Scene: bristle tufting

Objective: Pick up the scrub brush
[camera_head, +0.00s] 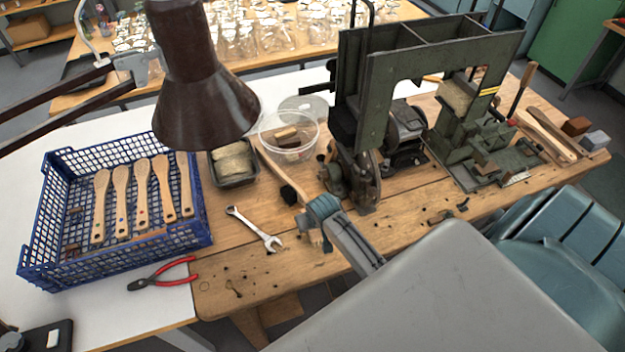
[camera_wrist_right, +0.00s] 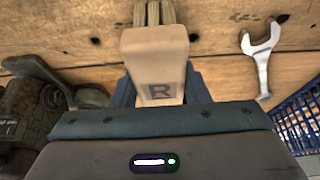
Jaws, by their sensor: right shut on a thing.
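The scrub brush shows in the right wrist view as a pale wooden block (camera_wrist_right: 155,65) marked "R", with tan bristles (camera_wrist_right: 160,12) beyond it. My right gripper (camera_head: 318,214) is shut on this wooden part, its blue fingers on both sides. In the head view the bristles (camera_head: 318,240) peek out on the near side of the gripper. A long wooden handle (camera_head: 271,162) slants away from the far side and seems to belong to the brush; the fingers hide the join. I cannot tell whether the brush is clear of the bench. My left gripper is out of view.
A wrench (camera_head: 255,229) lies left of the gripper, also in the wrist view (camera_wrist_right: 261,58). A blue crate (camera_head: 110,255) of wooden handles, red pliers (camera_head: 163,275) and a black tray (camera_head: 233,180) are farther left. A green machine (camera_head: 365,95) stands behind; a lamp (camera_head: 200,90) overhangs.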

